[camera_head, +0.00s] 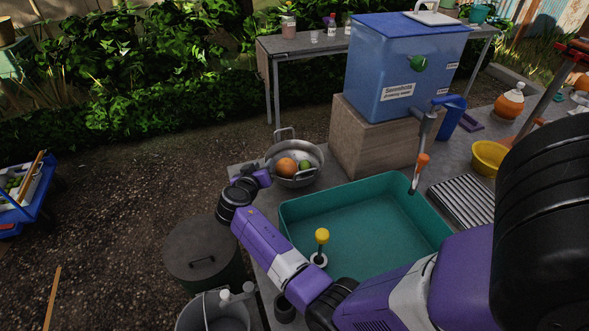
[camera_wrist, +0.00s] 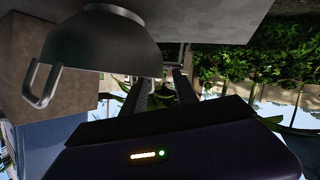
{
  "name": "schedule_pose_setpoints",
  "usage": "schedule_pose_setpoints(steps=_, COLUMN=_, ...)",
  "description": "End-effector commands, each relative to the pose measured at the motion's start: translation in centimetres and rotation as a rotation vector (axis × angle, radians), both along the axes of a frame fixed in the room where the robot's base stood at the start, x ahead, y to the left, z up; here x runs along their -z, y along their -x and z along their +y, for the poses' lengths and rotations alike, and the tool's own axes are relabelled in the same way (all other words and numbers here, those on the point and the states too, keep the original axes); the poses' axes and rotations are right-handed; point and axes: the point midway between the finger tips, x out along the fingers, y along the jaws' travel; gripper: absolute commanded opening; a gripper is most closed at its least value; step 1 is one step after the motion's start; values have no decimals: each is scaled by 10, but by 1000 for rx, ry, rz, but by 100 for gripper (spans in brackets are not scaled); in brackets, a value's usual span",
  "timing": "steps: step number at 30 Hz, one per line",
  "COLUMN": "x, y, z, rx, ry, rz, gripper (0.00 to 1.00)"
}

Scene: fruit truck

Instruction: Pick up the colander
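The colander (camera_head: 312,155) is a grey metal bowl with loop handles. It stands on the counter left of the blue water container and holds an orange fruit (camera_head: 286,166) and a green fruit (camera_head: 305,165). In the wrist view the colander (camera_wrist: 100,45) appears upside down at upper left, with one handle (camera_wrist: 38,88) at its left. My gripper (camera_head: 262,177) is low at the colander's left side, very near its wall. In the wrist view my gripper (camera_wrist: 163,88) shows two fingers apart, with no object clearly between them. Contact with the colander cannot be told.
A teal basin (camera_head: 290,215) lies right of my forearm, with a yellow-topped tool (camera_head: 322,237) at its near-left side. A wooden block (camera_head: 372,150) carries the blue water container (camera_head: 385,75) behind. A lidded bin (camera_head: 200,245) stands at lower left. The ground left of the counter is mostly open.

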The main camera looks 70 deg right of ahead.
Motion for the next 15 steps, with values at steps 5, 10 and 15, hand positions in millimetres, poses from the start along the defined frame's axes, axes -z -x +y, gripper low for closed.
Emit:
schedule_pose_setpoints(steps=5, x=10, y=-3, z=-26, rx=3, ry=-1, rz=-1, gripper=35)
schedule_pose_setpoints(steps=10, x=13, y=-5, z=-36, rx=0, ry=0, rz=-1, gripper=35)
schedule_pose_setpoints(steps=15, x=12, y=-5, z=-36, rx=0, ry=0, rz=0, gripper=35)
